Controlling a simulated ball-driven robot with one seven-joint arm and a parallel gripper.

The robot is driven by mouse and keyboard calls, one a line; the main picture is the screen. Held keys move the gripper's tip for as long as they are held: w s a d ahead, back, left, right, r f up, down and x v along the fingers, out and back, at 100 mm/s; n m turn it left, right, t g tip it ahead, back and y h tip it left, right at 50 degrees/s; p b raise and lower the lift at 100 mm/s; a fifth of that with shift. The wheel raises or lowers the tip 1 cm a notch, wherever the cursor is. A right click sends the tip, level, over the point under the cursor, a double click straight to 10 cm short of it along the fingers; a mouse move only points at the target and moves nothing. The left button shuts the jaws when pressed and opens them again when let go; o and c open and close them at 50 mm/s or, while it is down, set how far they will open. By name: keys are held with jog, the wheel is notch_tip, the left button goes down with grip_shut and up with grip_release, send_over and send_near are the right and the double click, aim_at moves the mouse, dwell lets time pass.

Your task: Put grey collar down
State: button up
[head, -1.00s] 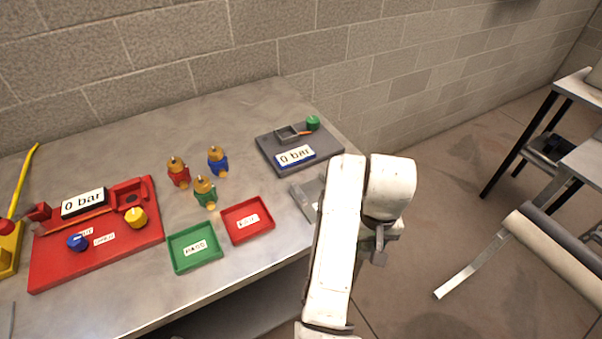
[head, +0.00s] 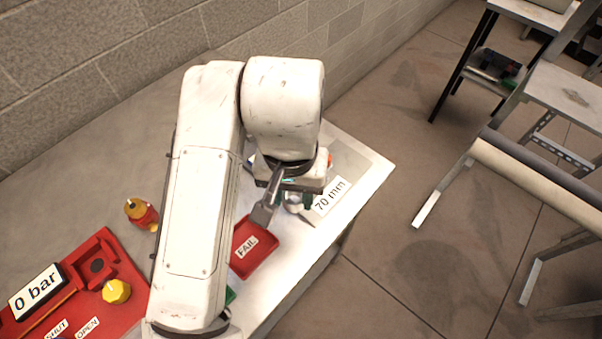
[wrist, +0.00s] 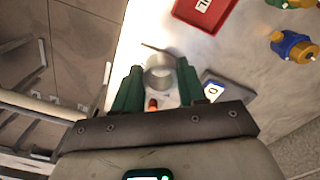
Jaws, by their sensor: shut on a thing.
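The grey collar (wrist: 160,74) is a short ring with an open bore, held between the green fingers of my gripper (wrist: 159,84) in the wrist view. My gripper is shut on it, above the light table top near an edge. In the head view my gripper (head: 287,200) hangs over the right end of the table (head: 368,165), beside the red FAIL tray. My arm hides much of the table there, and the collar is hard to make out. I cannot tell whether the collar touches the surface.
The red FAIL tray (head: 256,248) lies just left of my gripper. A "70 mm" label (head: 330,197) shows to its right. A red board (head: 75,285) with a "0 bar" display and a red-bodied valve (head: 142,213) are farther left. The wrist view shows a blue-and-yellow valve (wrist: 294,46).

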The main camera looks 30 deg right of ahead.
jog(key=w+d+f, duration=0.3)
jog(key=w+d+f+p, duration=0.1)
jog(key=w+d+f, duration=0.2)
jog(key=w+f, duration=0.1)
jog(key=shift+d+f, duration=0.2)
jog(key=shift+f, duration=0.05)
jog(key=f, duration=0.1)
jog(key=f+p, duration=0.1)
jog(key=f, duration=0.1)
jog(key=shift+w+d, duration=0.2)
jog(key=shift+f, duration=0.45)
jog(key=shift+f, duration=0.2)
jog(key=o, duration=0.8)
